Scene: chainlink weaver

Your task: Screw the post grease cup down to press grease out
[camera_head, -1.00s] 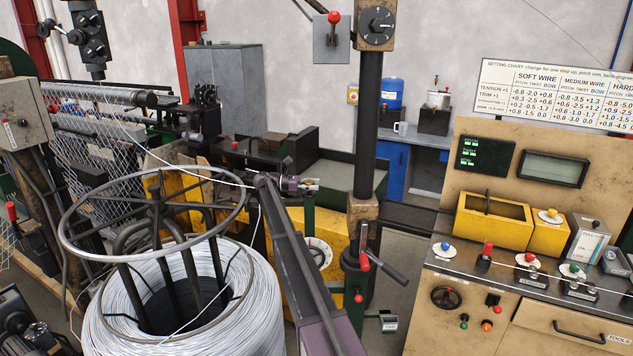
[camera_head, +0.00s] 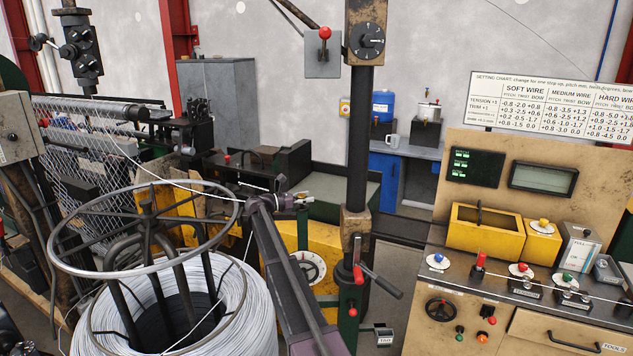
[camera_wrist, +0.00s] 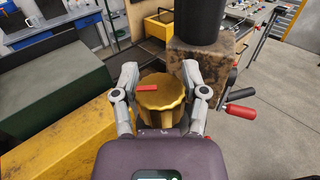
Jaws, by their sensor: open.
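The grease cup (camera_wrist: 161,98) is a brass, ribbed round cap with a red mark on its top. In the wrist view it sits between the two fingers of my gripper (camera_wrist: 160,76), beside the mottled block at the foot of the dark post (camera_wrist: 197,22). The fingers stand open on either side of the cup; I cannot tell whether either touches it. In the head view my gripper (camera_head: 302,200) is left of the post (camera_head: 358,150), and I cannot make out the cup there.
Red-handled levers (camera_head: 377,280) stick out from the post, right of my gripper in the wrist view (camera_wrist: 238,105). A yellow housing (camera_wrist: 62,140) and a green box (camera_wrist: 55,85) lie to the left. A wire coil (camera_head: 180,318) stands front left, a control bench (camera_head: 470,315) right.

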